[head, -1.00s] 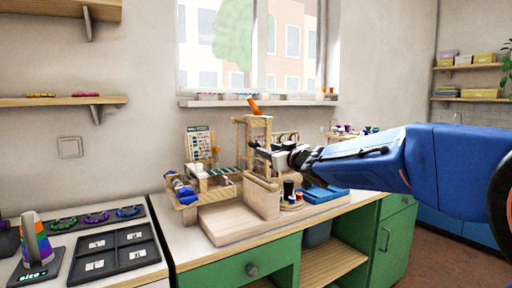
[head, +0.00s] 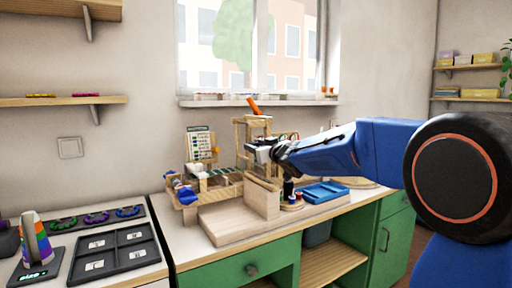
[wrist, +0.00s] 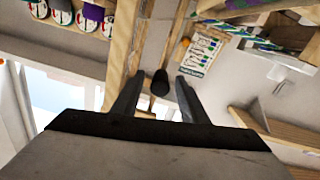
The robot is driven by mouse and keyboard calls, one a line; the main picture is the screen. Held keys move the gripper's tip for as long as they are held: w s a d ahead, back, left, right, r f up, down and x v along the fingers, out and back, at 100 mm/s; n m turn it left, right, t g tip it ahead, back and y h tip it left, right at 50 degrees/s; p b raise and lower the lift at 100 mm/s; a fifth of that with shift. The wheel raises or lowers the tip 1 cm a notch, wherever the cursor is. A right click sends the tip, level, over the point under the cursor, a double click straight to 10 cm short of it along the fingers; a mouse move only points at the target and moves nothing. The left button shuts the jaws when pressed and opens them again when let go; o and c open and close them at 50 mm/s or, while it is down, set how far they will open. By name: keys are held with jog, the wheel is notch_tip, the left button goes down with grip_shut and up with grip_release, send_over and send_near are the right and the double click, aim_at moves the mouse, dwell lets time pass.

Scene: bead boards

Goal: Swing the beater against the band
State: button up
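The wooden band loom (head: 262,197) stands on the bench. Its upright frame (head: 238,135) carries an orange lever (head: 253,106) on top. At its left end is a blue knob (head: 187,196). My gripper (head: 258,152) is at the right side of the upright frame, partly covering it. In the wrist view my gripper (wrist: 160,98) is open, its two dark fingers apart. A dark round-ended handle (wrist: 160,80) shows between or just beyond the fingertips; I cannot tell whether it belongs to the beater. No contact shows. The beater and band are not clearly made out.
A blue tray (head: 322,192) and small spools (head: 291,203) lie right of the loom. A pattern card (head: 199,144) stands behind it. A dark sorting tray (head: 113,252) and a rainbow-striped object (head: 36,238) are at the left. The wall and window are close behind.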

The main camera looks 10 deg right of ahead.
grip_shut()
jog(key=shift+s+a+r+m, duration=0.15)
jog(key=shift+a+m, duration=0.3)
jog(key=shift+m, duration=0.3)
jog(key=shift+s+a+m, duration=0.15)
jog(key=shift+a+m, duration=0.3)
jog(key=shift+m, duration=0.3)
